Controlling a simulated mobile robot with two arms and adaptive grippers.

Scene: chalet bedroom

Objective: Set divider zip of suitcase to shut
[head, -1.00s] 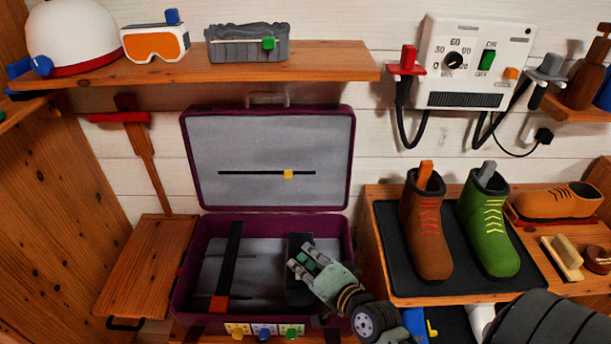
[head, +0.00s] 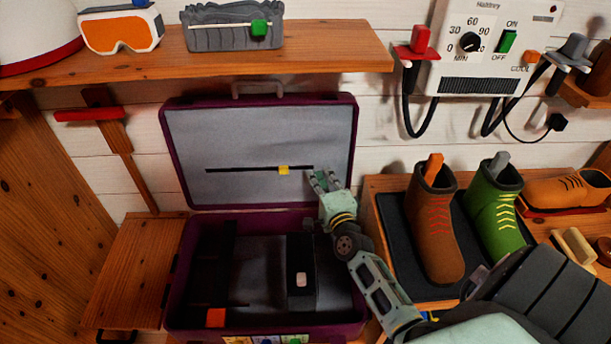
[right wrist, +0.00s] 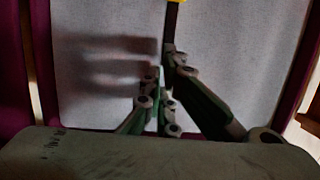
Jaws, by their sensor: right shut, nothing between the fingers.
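The purple suitcase (head: 167,255) stands open, its grey-lined lid (head: 235,125) upright against the wall. A dark horizontal zip line (head: 235,170) crosses the lid lining. Its yellow slider (head: 284,170) sits right of the line's middle; it also shows at the top edge of the right wrist view (right wrist: 177,2). My right gripper (head: 322,180) is in front of the lid, at the right end of the zip line, to the right of the slider and apart from it. Its fingers (right wrist: 162,78) are shut and empty. My left gripper is not in view.
The suitcase's lower half holds dark straps, one with a red end (head: 216,318), one with a pale buckle (head: 301,280). A wooden shelf (head: 300,62) runs above the lid.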

